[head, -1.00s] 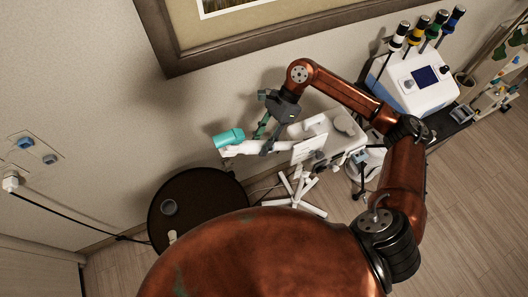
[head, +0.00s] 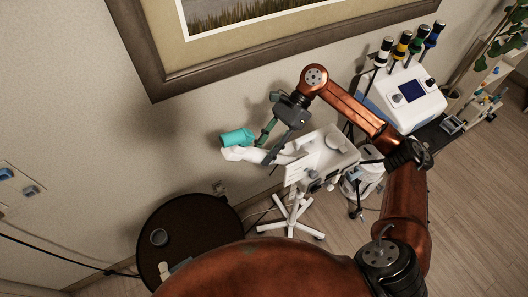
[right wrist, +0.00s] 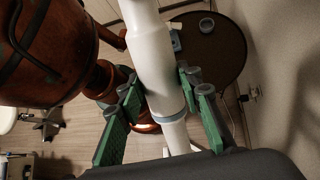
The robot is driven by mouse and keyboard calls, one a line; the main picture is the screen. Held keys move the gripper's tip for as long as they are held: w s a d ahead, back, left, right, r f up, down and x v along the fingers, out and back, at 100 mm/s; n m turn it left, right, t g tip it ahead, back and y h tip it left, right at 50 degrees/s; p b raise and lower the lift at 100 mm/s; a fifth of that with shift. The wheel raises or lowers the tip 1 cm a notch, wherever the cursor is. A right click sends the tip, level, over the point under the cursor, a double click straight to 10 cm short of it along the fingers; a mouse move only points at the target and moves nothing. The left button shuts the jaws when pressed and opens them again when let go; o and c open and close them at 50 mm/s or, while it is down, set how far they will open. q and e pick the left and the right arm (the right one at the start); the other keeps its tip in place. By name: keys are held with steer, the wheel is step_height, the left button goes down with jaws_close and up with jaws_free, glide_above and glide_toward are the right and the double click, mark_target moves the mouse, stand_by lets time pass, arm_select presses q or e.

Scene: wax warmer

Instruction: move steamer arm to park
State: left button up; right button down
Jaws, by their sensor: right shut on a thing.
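The steamer arm (head: 245,154) is a white tube with a teal nozzle head (head: 237,138) at its free end. It reaches left from the white steamer unit (head: 322,155), which stands on a wheeled base. My right gripper (head: 267,143) is shut on the white tube, behind the teal head. In the right wrist view the white tube (right wrist: 150,55) runs between the green fingers of my right gripper (right wrist: 160,88), with a grey-blue band (right wrist: 167,117) lower down. Part of the tube is hidden by the gripper in the head view. My left gripper is not in view.
A dark round table (head: 185,205) with a small grey cup (head: 159,237) stands at lower left. The wall and a framed picture (head: 140,60) lie close behind the gripper. A white machine with a screen (head: 405,92) stands at right. Floor is free at lower right.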

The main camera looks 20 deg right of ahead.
steer(key=c, duration=1.4)
jaws_free()
steer(key=shift+o, duration=0.2)
steer(key=v, duration=1.2)
steer(key=shift+s, duration=0.1)
